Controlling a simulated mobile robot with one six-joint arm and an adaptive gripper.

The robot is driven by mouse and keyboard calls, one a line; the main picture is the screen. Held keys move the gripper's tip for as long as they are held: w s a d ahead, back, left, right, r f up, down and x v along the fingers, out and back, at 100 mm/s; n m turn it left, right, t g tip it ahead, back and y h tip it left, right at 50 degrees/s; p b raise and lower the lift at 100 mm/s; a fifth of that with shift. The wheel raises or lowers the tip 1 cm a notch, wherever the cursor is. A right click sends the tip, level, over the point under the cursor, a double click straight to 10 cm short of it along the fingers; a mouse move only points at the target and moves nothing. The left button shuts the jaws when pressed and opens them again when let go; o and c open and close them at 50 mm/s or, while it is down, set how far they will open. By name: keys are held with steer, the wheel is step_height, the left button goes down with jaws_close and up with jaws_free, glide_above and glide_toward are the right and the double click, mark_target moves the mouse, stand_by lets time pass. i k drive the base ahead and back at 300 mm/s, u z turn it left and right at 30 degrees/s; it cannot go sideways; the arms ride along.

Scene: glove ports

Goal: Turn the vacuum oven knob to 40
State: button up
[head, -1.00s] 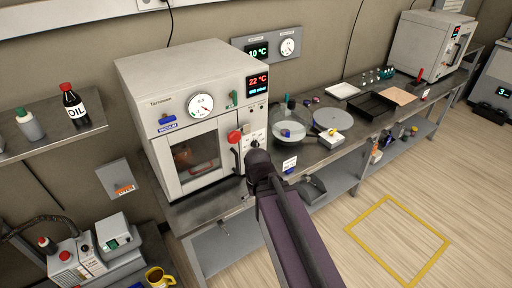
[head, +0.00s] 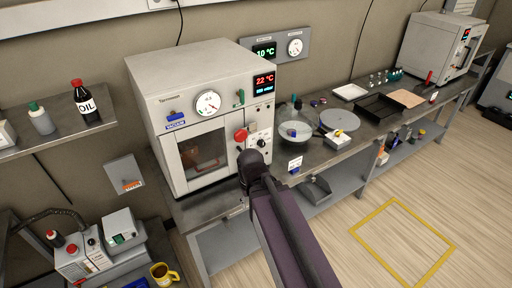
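The vacuum oven (head: 190,75) is a white box on a steel bench, with a dark window, a pressure gauge (head: 208,103) and a red and blue display (head: 264,83) reading 22 °C. A small black knob (head: 261,143) sits on a white dial plate at the lower right of its front. A red knob (head: 241,135) is just left of it. My arm reaches up from the bottom, and its dark end (head: 252,165) is just below and left of the black knob, seemingly apart from it. My gripper's fingers are hidden behind the arm end.
A round glass vessel (head: 295,130), a grey disc (head: 340,120) and a black tray (head: 381,107) stand on the bench to the right. A shelf with an oil bottle (head: 84,102) is at left. A yellow floor square (head: 402,245) lies on open floor.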

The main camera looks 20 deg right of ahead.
mark_target(261, 143)
steer(key=u, duration=0.55)
steer(key=k, duration=0.95)
steer(key=z, duration=0.7)
steer(key=i, duration=0.5)
steer(key=u, duration=0.05)
